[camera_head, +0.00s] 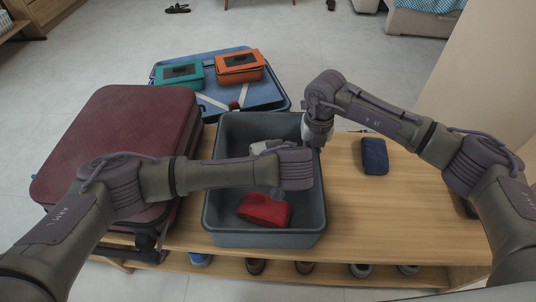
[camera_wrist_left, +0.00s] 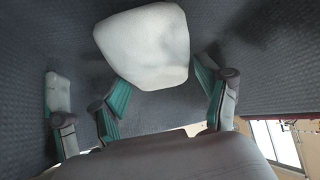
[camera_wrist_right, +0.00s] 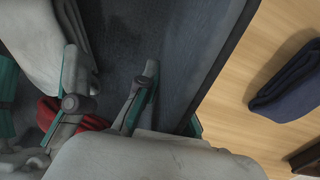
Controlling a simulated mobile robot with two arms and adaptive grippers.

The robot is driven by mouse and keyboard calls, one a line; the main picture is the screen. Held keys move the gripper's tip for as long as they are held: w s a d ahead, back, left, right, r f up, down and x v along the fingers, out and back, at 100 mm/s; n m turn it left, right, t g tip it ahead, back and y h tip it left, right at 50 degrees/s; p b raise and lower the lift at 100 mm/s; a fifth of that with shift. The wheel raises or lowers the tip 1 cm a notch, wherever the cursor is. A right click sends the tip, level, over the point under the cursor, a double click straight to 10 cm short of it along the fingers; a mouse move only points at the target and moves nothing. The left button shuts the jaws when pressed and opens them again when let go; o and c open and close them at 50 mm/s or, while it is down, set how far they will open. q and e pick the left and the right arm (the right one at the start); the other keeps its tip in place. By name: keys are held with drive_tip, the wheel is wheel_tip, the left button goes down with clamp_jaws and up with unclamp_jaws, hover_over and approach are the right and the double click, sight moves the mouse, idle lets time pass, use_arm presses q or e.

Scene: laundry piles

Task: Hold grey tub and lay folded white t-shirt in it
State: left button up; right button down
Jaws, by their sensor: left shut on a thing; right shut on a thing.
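The grey tub (camera_head: 215,225) stands on the wooden bench. The white t-shirt (camera_wrist_left: 145,45) is a folded bundle between the fingers of my left gripper (camera_wrist_left: 160,80), inside the tub; part of it shows behind my left arm in the head view (camera_head: 265,147). My left gripper is shut on it; its fingers are mostly hidden by the arm in the head view. My right gripper (camera_head: 318,132) is shut on the tub's right rim, with the tub wall (camera_wrist_right: 205,60) showing in the right wrist view.
A red folded cloth (camera_head: 264,209) lies in the tub near its front. A dark blue folded cloth (camera_head: 374,156) lies on the bench (camera_head: 350,205) to the right. A blue suitcase (camera_head: 270,95) behind bears teal (camera_head: 180,74) and orange (camera_head: 240,67) pouches.

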use_arm(q)
drive_tip(key=shift+f, duration=0.45)
drive_tip(key=o, duration=1.4)
drive_tip(key=shift+c, duration=0.2)
drive_tip(key=shift+f, duration=0.1)
drive_tip(key=shift+s, duration=0.1)
drive_tip(key=v, duration=1.2)
use_arm(e)
drive_tip(key=c, duration=1.2)
unclamp_jaws()
drive_tip(key=shift+r, duration=0.15)
